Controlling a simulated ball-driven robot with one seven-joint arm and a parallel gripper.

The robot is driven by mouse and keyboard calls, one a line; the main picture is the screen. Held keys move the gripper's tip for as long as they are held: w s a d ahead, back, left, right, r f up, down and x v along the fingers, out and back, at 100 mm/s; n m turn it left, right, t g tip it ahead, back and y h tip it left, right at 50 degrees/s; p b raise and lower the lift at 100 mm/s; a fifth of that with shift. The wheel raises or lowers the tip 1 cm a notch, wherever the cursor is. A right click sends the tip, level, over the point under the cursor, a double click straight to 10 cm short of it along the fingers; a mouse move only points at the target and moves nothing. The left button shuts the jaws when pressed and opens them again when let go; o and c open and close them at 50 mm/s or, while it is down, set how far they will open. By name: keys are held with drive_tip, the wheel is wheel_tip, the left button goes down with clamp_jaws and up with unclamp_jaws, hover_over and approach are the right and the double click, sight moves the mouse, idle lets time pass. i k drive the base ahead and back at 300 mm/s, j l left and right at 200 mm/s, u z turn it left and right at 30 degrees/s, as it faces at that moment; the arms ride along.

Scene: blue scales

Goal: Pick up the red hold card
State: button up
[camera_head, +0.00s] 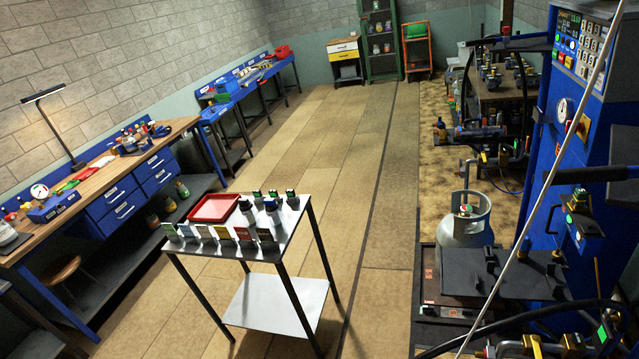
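A small flat red piece (67,187) lies on the wooden workbench at the left, beside a green piece (82,176); it looks like a card, but any lettering is too small to read. On the small steel table (285,237) in the middle, several small upright cards (224,234) stand in a row along the front edge. Their colours are mixed and their markings cannot be read, so I cannot tell which card is the red hold card. A red tray (214,207) lies behind them. My gripper's fingers do not show.
A grey gas cylinder (466,215) and a blue machine (570,110) crowd the right. The floor (320,140) beyond the steel table is clear.

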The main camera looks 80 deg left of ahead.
sight(242, 233)
drive_tip(key=u, duration=2.65)
drive_tip(key=i+u, duration=0.1)
drive_tip(key=i, duration=0.7)
drive_tip(key=i+u, duration=0.1)
drive_tip(key=i, duration=0.7)
drive_tip(key=i+l+u, duration=0.1)
drive_tip(key=i, duration=0.7)
